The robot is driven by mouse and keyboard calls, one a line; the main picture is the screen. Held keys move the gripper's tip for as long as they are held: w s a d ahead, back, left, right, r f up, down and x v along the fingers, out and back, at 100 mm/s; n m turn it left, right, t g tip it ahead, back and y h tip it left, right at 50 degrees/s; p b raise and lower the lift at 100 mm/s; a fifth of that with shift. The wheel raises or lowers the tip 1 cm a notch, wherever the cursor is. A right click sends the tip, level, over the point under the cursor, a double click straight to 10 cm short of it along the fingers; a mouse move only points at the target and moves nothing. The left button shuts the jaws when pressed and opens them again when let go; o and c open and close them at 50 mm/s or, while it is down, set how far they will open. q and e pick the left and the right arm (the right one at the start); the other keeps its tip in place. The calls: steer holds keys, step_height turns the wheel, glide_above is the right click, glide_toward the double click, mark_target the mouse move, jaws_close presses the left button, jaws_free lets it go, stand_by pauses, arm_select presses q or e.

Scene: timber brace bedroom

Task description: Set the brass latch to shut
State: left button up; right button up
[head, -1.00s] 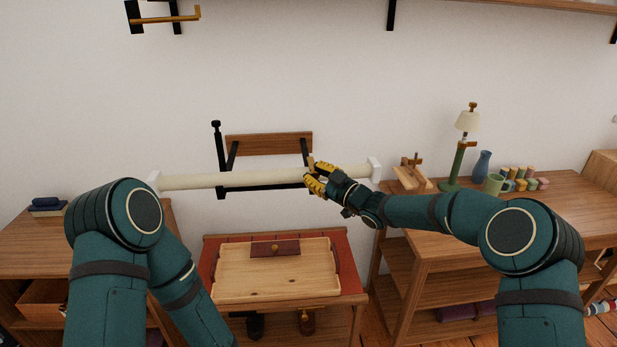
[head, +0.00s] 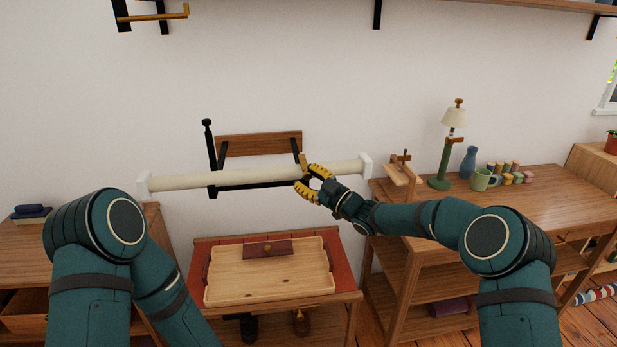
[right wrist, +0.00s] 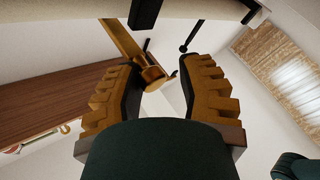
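The brass latch (head: 304,160) is a small bar that stands up nearly upright at the right end of a black wall frame, just behind the pale roll. In the right wrist view the brass bar (right wrist: 122,42) runs at a slant to a round brass end between the fingertips. My right gripper (head: 308,182) is open at the latch, its yellow fingers spread in front of the roll. In the right wrist view the gripper (right wrist: 160,64) has a clear gap between its fingers; I cannot tell whether either touches the brass. My left gripper is out of view.
The long pale roll (head: 220,180) spans the wall frame (head: 212,165) between white end brackets. Below stands a small table with a wooden tray (head: 270,282). A wooden desk (head: 540,205) at the right carries a lamp (head: 446,150), a vase and a mug.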

steer(key=shift+o, duration=0.7)
steer(key=shift+a, duration=0.1)
steer(key=shift+d, duration=0.25)
steer(key=v, duration=1.1)
steer(key=shift+s, duration=0.4)
steer(key=shift+d+f, duration=0.1)
